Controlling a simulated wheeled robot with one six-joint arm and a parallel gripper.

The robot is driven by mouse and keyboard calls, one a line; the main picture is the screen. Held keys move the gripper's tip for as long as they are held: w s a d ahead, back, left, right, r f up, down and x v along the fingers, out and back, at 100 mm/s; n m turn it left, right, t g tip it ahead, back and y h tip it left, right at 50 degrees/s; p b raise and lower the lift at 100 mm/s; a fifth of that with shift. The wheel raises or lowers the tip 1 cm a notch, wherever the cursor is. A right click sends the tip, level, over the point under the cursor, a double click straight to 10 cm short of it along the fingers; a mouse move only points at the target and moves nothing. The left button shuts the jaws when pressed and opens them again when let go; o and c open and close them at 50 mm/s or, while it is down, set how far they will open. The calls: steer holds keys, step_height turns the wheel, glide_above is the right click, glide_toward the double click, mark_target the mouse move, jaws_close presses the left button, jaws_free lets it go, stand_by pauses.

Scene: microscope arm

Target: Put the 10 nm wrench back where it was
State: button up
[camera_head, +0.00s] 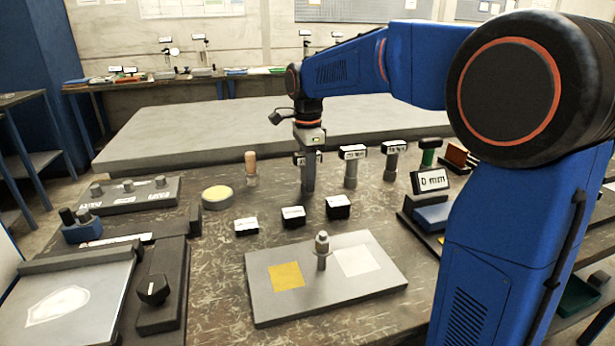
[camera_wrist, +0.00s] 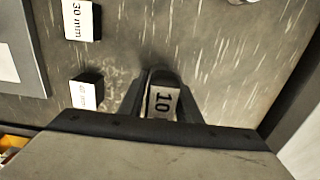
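The 10 nm wrench (camera_head: 308,178) is upright, a dark post with a labelled head, at the left end of a row of similar upright tools. I cannot tell whether its foot touches the table. My gripper (camera_head: 308,152) points straight down over its head and hides part of it. The wrench's lower part is hidden there.
Two similar labelled tools (camera_head: 351,170) (camera_head: 391,163) stand to the right. A wooden-handled tool (camera_head: 251,170) and a round yellow-topped dish (camera_head: 217,196) are to the left. Small labelled blocks (camera_head: 293,217) and a grey plate (camera_head: 330,290) with a post lie in front.

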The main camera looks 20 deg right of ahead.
steer(key=o, duration=0.4)
steer(key=shift+o, duration=0.2)
step_height(320, 180, up, 12)
steer(key=shift+f, duration=0.1)
steer(key=shift+r, duration=0.2)
steer(key=shift+s, duration=0.1)
